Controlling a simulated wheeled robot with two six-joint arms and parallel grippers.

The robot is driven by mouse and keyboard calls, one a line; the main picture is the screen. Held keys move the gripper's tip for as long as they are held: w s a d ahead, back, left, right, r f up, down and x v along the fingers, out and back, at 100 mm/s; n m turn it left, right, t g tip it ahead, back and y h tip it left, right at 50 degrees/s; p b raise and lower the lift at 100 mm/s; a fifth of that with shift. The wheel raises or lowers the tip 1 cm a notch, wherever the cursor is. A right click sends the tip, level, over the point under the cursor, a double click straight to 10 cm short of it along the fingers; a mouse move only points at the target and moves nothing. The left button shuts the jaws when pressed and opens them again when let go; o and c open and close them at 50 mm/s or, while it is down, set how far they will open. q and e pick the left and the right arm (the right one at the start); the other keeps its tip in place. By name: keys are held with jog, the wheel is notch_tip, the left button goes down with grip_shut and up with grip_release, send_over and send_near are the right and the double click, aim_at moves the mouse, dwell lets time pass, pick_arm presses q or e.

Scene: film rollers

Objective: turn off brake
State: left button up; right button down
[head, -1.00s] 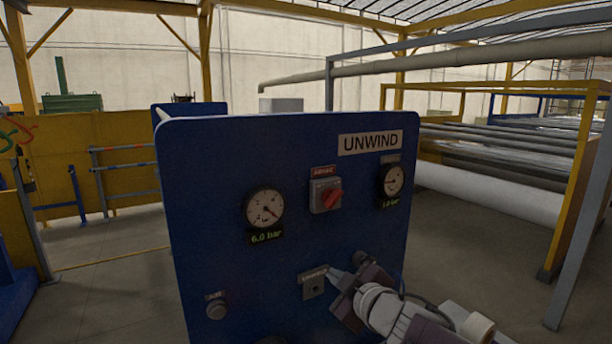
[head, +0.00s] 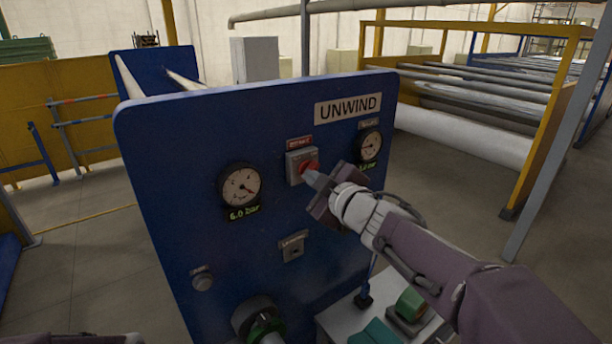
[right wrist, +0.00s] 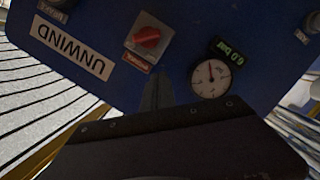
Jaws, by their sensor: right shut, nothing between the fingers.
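The blue UNWIND panel (head: 270,130) carries a red rotary switch (head: 309,166) on a grey square plate, with a small red label above it that is too blurred to read surely. My right gripper (head: 312,179) is shut and empty, its fingertips just below the switch and partly covering it. In the right wrist view the red switch (right wrist: 147,37) appears upside down, its handle lying roughly crosswise, slightly tilted. The shut fingers (right wrist: 159,78) point toward it, with a gap between tips and switch in that picture. My left gripper is not in view.
A 6.0 bar gauge (head: 239,185) is left of the switch and a smaller gauge (head: 370,146) is right, close to my wrist. A small keyed plate (head: 293,248) and a round button (head: 202,279) sit lower. A box with green controls (head: 390,325) stands below my right arm.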

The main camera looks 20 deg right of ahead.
jog(key=w+f, duration=0.1)
jog(key=w, duration=0.2)
jog(key=w+f, duration=0.1)
jog(key=w, duration=0.2)
jog(key=w+f+b, duration=0.1)
jog(key=w, duration=0.2)
jog(key=shift+w+d+f, duration=0.1)
jog(key=shift+d+f, duration=0.05)
jog(key=shift+f, duration=0.15)
jog(key=shift+d+f, duration=0.2)
jog(key=shift+d, duration=0.05)
jog(key=shift+s+d, duration=0.2)
jog(key=shift+s, duration=0.1)
jog(key=shift+w+a+f, duration=0.1)
jog(key=shift+w+f, duration=0.05)
